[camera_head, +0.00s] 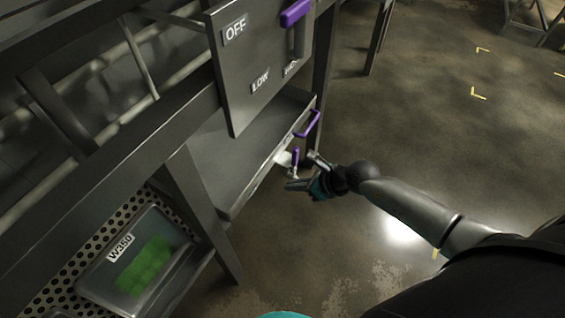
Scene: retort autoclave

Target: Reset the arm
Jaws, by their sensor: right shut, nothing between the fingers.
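My right arm (410,208) reaches in from the right, low over the floor. Its gripper (303,174) is shut and empty, beside the front of a grey drawer-like box. A purple handle (309,124) on that box is just above the gripper. A small purple lever (295,157) with a pale part is very close to the fingertips; I cannot tell whether they touch. My left gripper is not in view.
A grey panel (243,60) marked OFF and LOW carries a purple-topped lever (296,13) above. A clear bin (105,272) labelled W350 with green contents sits on a perforated shelf at lower left. The concrete floor (440,130) is open to the right.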

